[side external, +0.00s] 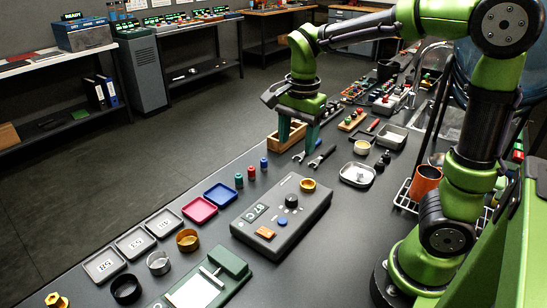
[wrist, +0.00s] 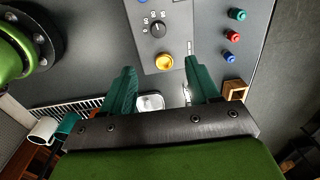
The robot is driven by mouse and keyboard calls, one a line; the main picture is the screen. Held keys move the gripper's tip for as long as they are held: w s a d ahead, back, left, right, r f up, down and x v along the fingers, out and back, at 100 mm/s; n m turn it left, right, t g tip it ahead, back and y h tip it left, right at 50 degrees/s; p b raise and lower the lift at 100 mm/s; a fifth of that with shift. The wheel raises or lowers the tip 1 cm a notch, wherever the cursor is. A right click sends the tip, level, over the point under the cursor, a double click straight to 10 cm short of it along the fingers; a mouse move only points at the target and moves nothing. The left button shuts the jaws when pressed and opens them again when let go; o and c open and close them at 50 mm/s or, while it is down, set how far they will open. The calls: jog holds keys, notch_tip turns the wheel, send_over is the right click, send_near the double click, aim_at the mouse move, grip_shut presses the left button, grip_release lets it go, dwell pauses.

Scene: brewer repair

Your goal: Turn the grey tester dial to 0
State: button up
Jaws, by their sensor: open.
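The tester is a dark grey box (side external: 262,228) on the bench in the side view, and its panel (wrist: 182,20) also shows at the top of the wrist view. Its dial (side external: 291,200) is a round, dark grey knob, seen from above in the wrist view (wrist: 158,30). Small white marks lie around the dial, too small to read surely, and I cannot tell its setting. My gripper (side external: 298,143) is open and empty. It is above the bench beyond the tester's far end, apart from the dial. Its green fingers (wrist: 160,68) point toward the tester.
A brass-coloured round part (side external: 308,185) sits on the tester between my gripper and the dial. A wooden box (side external: 289,138) is by my fingers.

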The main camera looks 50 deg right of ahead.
aim_at(292, 197)
jog(key=f, duration=1.7)
jog(key=shift+w, duration=0.3)
jog(key=shift+c, duration=0.2)
jog(key=c, duration=1)
